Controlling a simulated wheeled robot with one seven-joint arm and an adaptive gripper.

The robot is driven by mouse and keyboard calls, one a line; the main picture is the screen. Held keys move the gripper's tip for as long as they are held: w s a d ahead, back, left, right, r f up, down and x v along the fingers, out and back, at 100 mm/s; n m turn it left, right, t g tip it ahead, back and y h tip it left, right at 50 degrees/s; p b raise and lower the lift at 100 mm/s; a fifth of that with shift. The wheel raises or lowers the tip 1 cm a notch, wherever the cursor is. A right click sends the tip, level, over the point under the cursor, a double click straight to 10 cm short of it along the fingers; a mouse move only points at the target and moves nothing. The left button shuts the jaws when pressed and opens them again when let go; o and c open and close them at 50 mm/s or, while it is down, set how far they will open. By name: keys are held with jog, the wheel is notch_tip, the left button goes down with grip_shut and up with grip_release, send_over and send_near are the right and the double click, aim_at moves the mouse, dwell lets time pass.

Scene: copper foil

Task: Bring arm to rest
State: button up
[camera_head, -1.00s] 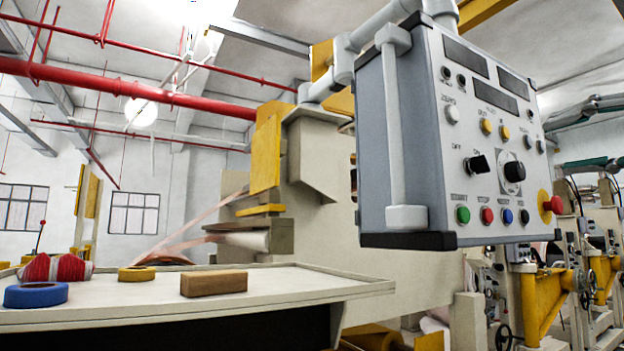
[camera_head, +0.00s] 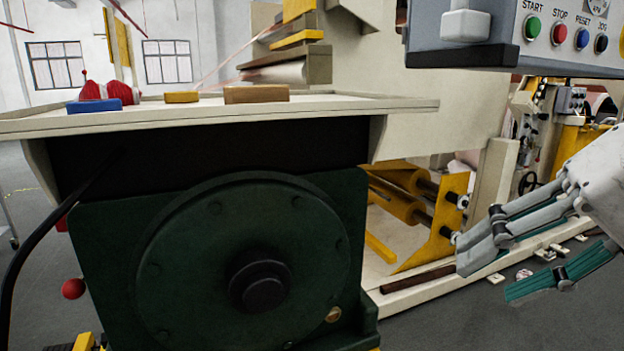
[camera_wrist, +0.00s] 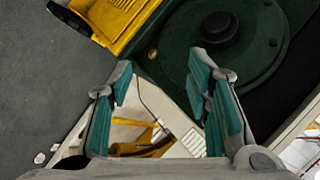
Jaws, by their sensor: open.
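My gripper (camera_head: 515,265) is at the right edge of the head view, in front of the machine's lower frame and below the control panel. Its grey fingers with teal pads are spread apart, and nothing is between them. In the wrist view, my gripper (camera_wrist: 162,100) also shows open and empty, with the two teal-padded fingers pointing up the picture. No finger is seen touching anything. Most of the arm is outside the head view.
A control panel (camera_head: 490,62) with coloured buttons hangs at upper right. A dark green round housing (camera_head: 190,240) stands below.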

jog(key=s+d+f+n+g+h, duration=0.1)
jog(key=s+f+n+g+h, duration=0.15)
jog(key=s+f, duration=0.35)
jog(key=s+d+f+n+g+h, duration=0.15)
jog(key=s+f+h, duration=0.3)
jog(key=f, duration=0.45)
notch_tip(320, 180, up, 18)
jog(key=a+t+y+p, duration=0.1)
jog(key=t+p, duration=0.2)
jog(key=p, duration=1.2)
jog(key=shift+w+t, duration=0.2)
jog(key=shift+t, duration=0.1)
